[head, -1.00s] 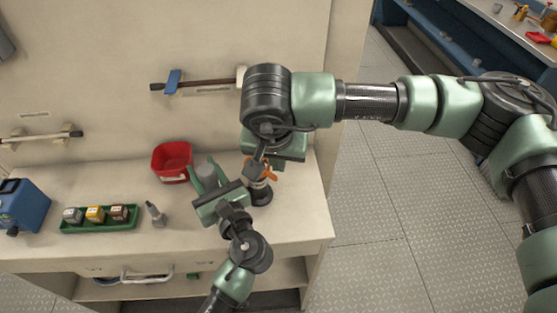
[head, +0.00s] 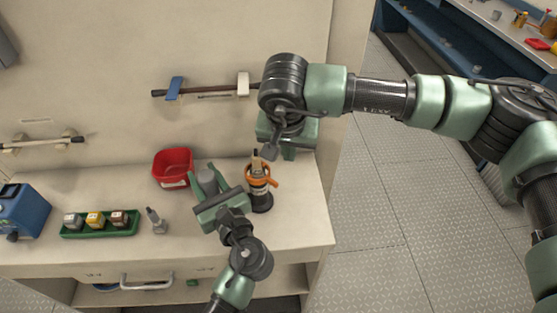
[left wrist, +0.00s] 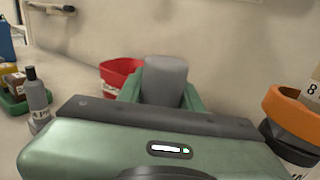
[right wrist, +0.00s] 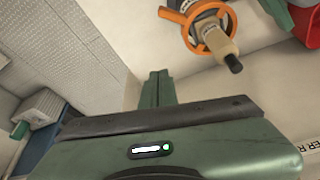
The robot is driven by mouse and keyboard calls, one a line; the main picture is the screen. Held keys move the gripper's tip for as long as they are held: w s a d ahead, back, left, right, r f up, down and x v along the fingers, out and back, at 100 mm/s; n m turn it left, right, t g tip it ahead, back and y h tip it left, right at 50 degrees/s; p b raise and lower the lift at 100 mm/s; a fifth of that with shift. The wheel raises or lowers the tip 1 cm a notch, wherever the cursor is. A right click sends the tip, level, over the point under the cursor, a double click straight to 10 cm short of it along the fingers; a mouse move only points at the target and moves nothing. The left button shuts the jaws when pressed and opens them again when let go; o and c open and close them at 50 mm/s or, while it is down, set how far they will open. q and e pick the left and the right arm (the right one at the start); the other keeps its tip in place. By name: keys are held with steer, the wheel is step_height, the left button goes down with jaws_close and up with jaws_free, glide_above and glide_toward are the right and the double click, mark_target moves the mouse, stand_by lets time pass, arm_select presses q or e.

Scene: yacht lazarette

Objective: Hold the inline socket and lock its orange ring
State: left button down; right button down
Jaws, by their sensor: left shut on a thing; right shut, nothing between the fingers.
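The inline socket with the orange ring (head: 262,182) stands upright on the bench near its right end, with a black base and a beige top. The orange ring shows at the right edge of the left wrist view (left wrist: 295,112) and at the top of the right wrist view (right wrist: 207,38). My left gripper (head: 207,180) is just left of the socket, shut on a grey cylinder (left wrist: 165,78); the ring lies outside its fingers. My right gripper (head: 289,152) is shut and empty, behind and right of the socket, apart from it. Its shut fingers show in the right wrist view (right wrist: 158,82).
A red bin (head: 173,168) stands behind the left gripper. A green tray (head: 100,230) with several small jars, a grey bottle (head: 156,220) and a blue box (head: 20,212) are to the left. A rod (head: 205,90) hangs on the back wall. The bench ends right of the socket.

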steer(key=a+v, duration=0.1)
steer(key=v, duration=0.9)
steer(key=shift+w+a, duration=0.25)
steer(key=shift+a, duration=0.1)
arm_select(q)
steer(key=c, duration=0.9)
jaws_free()
steer(key=shift+o, duration=0.2)
steer(key=shift+d, duration=0.1)
